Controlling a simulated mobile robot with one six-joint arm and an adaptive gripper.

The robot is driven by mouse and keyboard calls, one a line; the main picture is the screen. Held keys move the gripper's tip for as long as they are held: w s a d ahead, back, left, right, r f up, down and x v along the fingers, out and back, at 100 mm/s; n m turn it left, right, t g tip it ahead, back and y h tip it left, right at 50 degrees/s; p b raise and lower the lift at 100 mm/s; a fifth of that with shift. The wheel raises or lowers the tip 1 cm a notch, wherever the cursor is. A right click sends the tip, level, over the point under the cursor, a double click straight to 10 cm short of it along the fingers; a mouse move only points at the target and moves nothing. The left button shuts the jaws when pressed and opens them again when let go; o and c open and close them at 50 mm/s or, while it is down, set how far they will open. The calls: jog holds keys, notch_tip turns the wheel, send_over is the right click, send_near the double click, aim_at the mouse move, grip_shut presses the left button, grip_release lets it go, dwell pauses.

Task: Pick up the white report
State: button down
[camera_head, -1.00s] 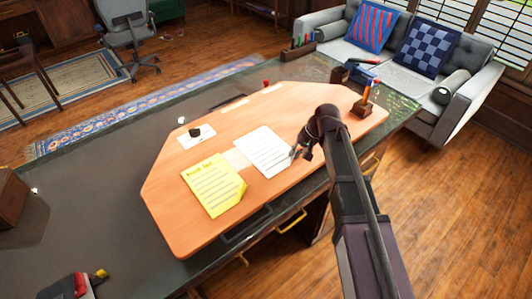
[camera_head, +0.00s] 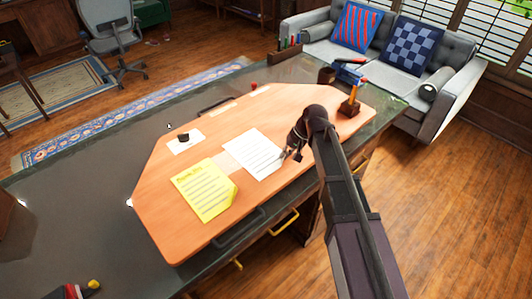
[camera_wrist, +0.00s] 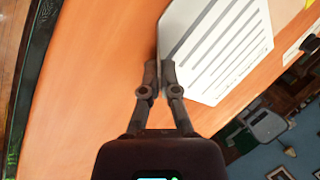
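The white report (camera_head: 252,153) is a sheet with dark printed lines. It lies on the orange-brown desk board (camera_head: 165,225), beside a yellow sheet. My gripper (camera_head: 288,155) is at its right edge. In the wrist view, the fingers of my gripper (camera_wrist: 159,75) are close together at the near left edge of the white report (camera_wrist: 215,50), apparently pinching that edge. The head view shows no clear gap between the report and the board. The exact contact is partly hidden by the fingers.
A yellow sheet (camera_head: 205,190) lies left of the report. A small white card with a black object (camera_head: 184,138) is behind it. An orange-handled tool stands in a wooden stand (camera_head: 350,100) at the board's right end. The grey sofa (camera_head: 400,65) is beyond the desk.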

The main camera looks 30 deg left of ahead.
jog(key=shift+r, duration=0.1)
notch_tip(320, 180, up, 10)
jog(key=p, duration=1)
dwell(0.8)
